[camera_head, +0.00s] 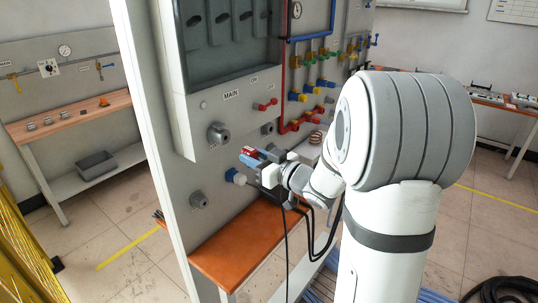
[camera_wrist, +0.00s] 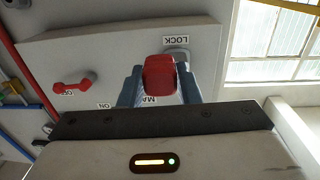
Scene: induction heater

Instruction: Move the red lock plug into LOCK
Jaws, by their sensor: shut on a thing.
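The red lock plug (camera_wrist: 158,75) is between the two blue-grey fingers of my gripper (camera_wrist: 160,88) in the wrist view, and the fingers are shut on it. The LOCK label (camera_wrist: 181,41) shows upside down just beyond the plug. A grey fitting (camera_wrist: 181,54) by that label is partly hidden behind the plug; I cannot tell whether the two touch. In the head view the red plug (camera_head: 248,151) shows at the tip of my gripper (camera_head: 259,158), in front of the grey panel. The LOCK label cannot be made out there.
A red switch handle (camera_wrist: 73,87) sits near the ON label (camera_wrist: 105,106); it also shows in the head view (camera_head: 265,104). A round grey fitting (camera_head: 218,134) and another knob (camera_head: 198,200) protrude from the panel. An orange-brown shelf (camera_head: 238,250) lies below.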

